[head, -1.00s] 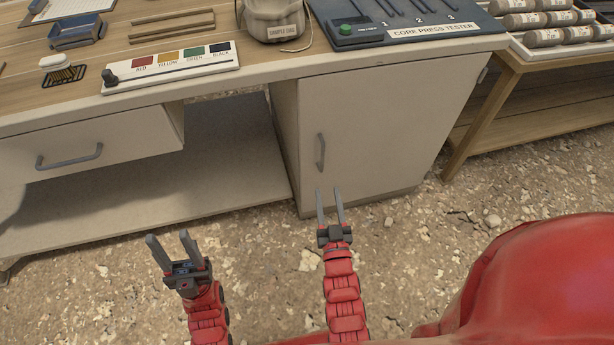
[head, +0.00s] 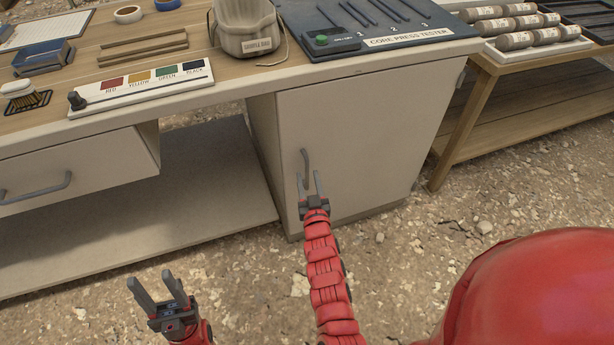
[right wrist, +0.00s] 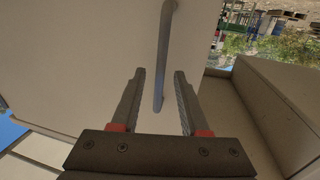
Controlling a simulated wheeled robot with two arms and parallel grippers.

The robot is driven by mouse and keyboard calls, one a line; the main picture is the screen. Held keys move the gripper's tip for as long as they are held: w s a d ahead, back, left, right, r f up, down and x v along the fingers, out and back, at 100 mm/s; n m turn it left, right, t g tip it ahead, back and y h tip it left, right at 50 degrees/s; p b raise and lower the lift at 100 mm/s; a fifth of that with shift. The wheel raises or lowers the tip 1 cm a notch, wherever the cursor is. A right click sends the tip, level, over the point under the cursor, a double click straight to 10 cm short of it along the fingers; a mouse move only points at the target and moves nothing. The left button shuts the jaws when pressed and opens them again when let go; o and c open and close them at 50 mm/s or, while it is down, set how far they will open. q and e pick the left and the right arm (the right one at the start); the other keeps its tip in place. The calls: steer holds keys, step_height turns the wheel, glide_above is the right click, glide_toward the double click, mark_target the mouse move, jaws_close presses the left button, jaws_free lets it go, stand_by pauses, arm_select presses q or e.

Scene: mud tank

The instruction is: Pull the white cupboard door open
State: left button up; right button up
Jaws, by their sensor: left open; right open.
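The white cupboard door (head: 365,135) is under the right part of the desk and looks closed. Its grey vertical bar handle (head: 306,166) is near the door's left edge. My right gripper (head: 310,181) is open at the handle's lower end. In the right wrist view the handle (right wrist: 163,55) runs down between the two open fingers of my right gripper (right wrist: 160,78), with gaps on both sides. My left gripper (head: 155,287) is open and empty, low over the floor, away from the door.
The desk top (head: 95,125) holds a colour button panel (head: 145,86), a sample bag (head: 245,30) and a core press tester (head: 375,30). A drawer (head: 75,170) is at the left, above an open recess. A wooden rack (head: 480,115) stands at the right. Gravel floor (head: 400,250) lies before the door.

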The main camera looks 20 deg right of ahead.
steer(key=shift+w+d, duration=0.15)
steer(key=shift+w, duration=0.95)
jaws_close()
stand_by(0.7)
